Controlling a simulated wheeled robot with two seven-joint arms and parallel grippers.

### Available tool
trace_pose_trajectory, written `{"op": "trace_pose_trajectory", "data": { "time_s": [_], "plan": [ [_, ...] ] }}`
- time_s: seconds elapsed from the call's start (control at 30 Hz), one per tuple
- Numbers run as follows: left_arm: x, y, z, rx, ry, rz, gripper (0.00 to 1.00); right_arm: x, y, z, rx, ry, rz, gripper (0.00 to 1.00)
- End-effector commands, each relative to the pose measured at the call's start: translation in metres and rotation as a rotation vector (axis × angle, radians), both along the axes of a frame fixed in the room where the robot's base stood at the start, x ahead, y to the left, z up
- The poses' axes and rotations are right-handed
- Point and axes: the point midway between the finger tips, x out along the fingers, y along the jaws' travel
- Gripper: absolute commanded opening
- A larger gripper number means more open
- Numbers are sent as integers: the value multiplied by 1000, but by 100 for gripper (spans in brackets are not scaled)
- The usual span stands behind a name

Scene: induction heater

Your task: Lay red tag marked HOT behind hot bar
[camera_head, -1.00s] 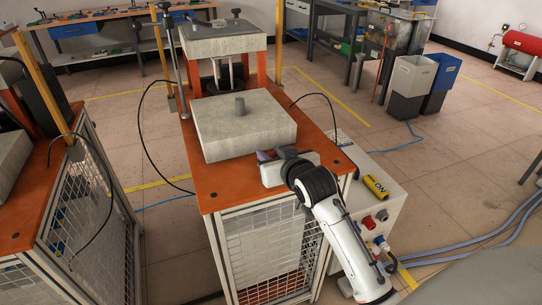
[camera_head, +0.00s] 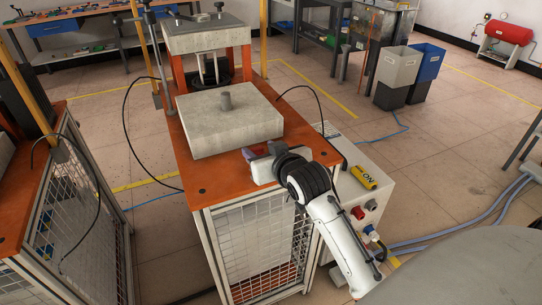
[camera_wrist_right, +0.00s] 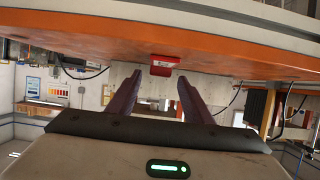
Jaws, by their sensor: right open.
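My right gripper (camera_head: 250,154) is open and empty, low over the front right part of the orange tabletop, in front of the grey block. Its purple fingers (camera_wrist_right: 160,80) are spread apart in the right wrist view. There a small red tag (camera_wrist_right: 163,64) lies on the orange surface, just beyond the fingertips and roughly between them; its lettering is too small to read. The tag is not distinguishable in the head view. My left gripper is not in view.
The orange tabletop (camera_head: 207,196) is bare at its front left. A press-like frame (camera_head: 203,35) stands behind the block. Black cables arch at both sides. Bins (camera_head: 395,70) stand farther off.

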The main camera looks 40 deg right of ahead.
Motion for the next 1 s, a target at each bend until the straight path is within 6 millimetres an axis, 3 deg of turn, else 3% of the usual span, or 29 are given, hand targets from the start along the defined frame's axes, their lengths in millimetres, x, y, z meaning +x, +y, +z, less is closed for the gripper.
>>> {"op": "trace_pose_trajectory", "data": {
  "time_s": [0.2, 0.43, 0.63, 1.0],
  "plan": [
    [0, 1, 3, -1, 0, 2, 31, -44, 11, 19, 0, 0, 0, 46],
    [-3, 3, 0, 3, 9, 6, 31, -78, 19, 33, 0, 1, 0, 46],
    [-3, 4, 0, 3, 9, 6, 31, -88, 21, 38, 0, 0, -1, 46],
    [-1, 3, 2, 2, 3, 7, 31, -88, 21, 38, 0, 0, -1, 46]
  ]
}}
